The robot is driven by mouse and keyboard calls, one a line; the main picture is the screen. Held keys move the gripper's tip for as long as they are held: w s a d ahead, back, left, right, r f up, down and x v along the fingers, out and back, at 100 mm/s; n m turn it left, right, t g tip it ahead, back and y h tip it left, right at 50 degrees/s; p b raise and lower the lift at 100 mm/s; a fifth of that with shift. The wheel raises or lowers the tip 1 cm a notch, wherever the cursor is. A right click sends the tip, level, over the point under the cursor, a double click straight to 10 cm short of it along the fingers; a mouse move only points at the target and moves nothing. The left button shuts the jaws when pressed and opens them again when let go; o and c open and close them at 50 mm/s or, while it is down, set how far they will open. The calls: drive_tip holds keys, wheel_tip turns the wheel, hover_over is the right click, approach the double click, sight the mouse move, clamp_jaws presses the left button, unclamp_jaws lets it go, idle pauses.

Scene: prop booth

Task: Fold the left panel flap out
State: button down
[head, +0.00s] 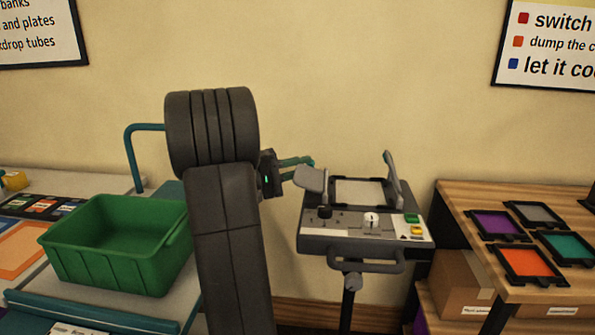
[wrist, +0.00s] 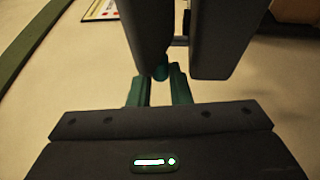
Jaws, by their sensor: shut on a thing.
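The panel unit (head: 362,237) stands on a pole, with a pale screen (head: 359,192) in a dark frame. The left panel flap (head: 311,181) is a grey plate at the screen's left side, tilted outward to the left. The right flap (head: 393,178) stands up steeply on the other side. My gripper (head: 303,169) has teal fingers and reaches in from the left, shut at the left flap's upper edge. In the wrist view the gripper's fingertips (wrist: 161,78) meet large dark shapes; the exact contact is hard to make out.
A green bin (head: 118,245) sits on the counter at the left. At the right, a wooden table (head: 460,215) bears several coloured framed plates, with cardboard boxes below. The panel has knobs, coloured buttons and a front handle (head: 352,258). Bare wall lies behind.

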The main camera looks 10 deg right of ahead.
idle(0.4)
drive_tip(key=c, duration=1.3)
unclamp_jaws()
drive_tip(key=shift+d, duration=0.1)
